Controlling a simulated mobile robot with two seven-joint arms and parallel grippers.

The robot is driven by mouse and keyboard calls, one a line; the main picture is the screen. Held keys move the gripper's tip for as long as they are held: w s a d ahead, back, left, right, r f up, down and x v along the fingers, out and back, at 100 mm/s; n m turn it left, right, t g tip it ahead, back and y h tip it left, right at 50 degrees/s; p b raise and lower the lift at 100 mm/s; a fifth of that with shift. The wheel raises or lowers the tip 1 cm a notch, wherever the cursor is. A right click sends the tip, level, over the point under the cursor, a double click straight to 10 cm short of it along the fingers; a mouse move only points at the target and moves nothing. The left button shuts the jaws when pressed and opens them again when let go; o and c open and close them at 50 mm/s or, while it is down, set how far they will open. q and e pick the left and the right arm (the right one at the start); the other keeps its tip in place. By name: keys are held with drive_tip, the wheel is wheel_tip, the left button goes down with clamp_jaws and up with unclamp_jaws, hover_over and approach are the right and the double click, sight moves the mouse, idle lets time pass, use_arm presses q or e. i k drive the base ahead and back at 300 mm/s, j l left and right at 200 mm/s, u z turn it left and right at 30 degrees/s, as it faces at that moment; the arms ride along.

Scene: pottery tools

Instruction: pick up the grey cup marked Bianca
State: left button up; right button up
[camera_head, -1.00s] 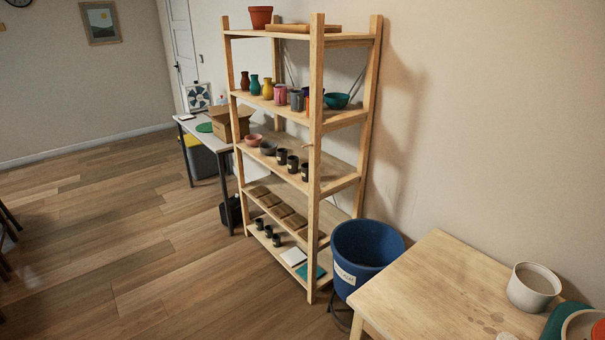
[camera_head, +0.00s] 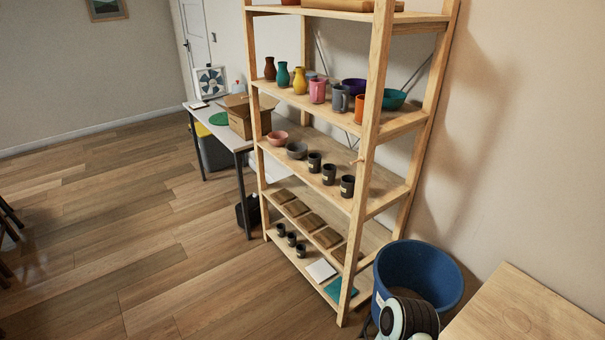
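A grey mug (camera_head: 340,98) stands on the upper shelf between a pink mug (camera_head: 317,92) and an orange cup (camera_head: 360,108) that is partly behind the front post. On the shelf below stand dark grey cups with pale labels: a left one (camera_head: 314,162), a middle one (camera_head: 329,174) and a right one (camera_head: 347,187). Small dark cups (camera_head: 292,239) stand on the bottom shelf. The writing on the labels is too small to read, so I cannot tell which cup says Bianca.
The wooden shelf rack (camera_head: 372,160) stands against the right wall. A blue bin (camera_head: 447,272) and a wooden table (camera_head: 520,318) are at lower right. A grey table (camera_head: 228,137) with a cardboard box (camera_head: 239,118) stands behind the rack.

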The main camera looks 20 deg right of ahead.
sight(348, 187)
drive_tip(key=i+j+z, duration=0.1)
drive_tip(key=i, duration=0.4)
drive_tip(key=i+j+z, duration=0.1)
drive_tip(key=i, duration=0.4)
drive_tip(key=i+j+z, duration=0.15)
drive_tip(key=i, duration=0.35)
drive_tip(key=i+j+z, duration=0.15)
drive_tip(key=z, duration=0.25)
drive_tip(key=i+j+z, duration=0.5)
drive_tip(key=z, duration=0.25)
drive_tip(key=i+j, duration=0.05)
drive_tip(key=i, duration=0.05)
